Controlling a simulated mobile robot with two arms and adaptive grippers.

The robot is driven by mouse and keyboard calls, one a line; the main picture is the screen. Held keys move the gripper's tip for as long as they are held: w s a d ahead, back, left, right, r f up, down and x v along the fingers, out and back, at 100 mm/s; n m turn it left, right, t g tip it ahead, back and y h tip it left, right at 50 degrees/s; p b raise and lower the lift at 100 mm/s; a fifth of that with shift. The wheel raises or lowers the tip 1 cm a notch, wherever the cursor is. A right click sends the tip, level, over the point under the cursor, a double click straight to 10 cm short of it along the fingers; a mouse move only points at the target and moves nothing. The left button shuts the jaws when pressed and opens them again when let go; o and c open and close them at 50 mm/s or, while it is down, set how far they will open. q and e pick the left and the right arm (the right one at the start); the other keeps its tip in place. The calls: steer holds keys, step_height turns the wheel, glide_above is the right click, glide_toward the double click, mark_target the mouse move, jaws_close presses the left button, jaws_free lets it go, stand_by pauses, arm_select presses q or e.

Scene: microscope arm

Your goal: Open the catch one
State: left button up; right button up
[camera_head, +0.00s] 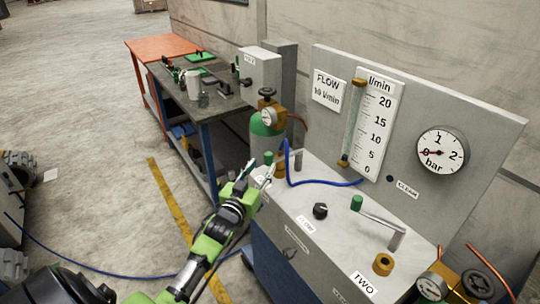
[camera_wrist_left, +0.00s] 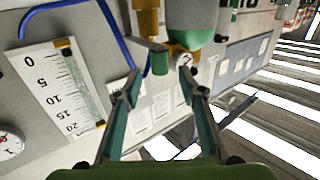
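My left gripper (camera_head: 262,174) is at the left end of the grey bench panel, close to a green-tipped lever (camera_head: 268,158), seemingly catch one; its label cannot be read. In the left wrist view my left gripper (camera_wrist_left: 168,66) is open, with the lever's green knob (camera_wrist_left: 160,62) between or just beyond its fingertips. Contact cannot be told. A brass fitting (camera_head: 280,170) is beside this lever, partly hidden by the gripper. A second lever (camera_head: 378,222) with a green knob lies to the right, near a brass fitting (camera_head: 383,264) and a "TWO" label. My right gripper is not in view.
A green-topped cylinder (camera_head: 266,140) stands behind the bench. A blue hose (camera_head: 325,183) runs over the panel. A flow tube scale (camera_head: 372,125) and bar gauge (camera_head: 443,149) are on the upright board. A black knob (camera_head: 320,210) is right of the gripper. A workbench (camera_head: 215,105) stands behind.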

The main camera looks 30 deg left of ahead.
mark_target(267, 160)
arm_select(q)
steer(key=w, duration=0.3)
steer(key=w+a, duration=0.1)
steer(key=w, duration=0.2)
steer(key=shift+w+a+p, duration=0.15)
steer(key=shift+w+p, duration=0.2)
jaws_close()
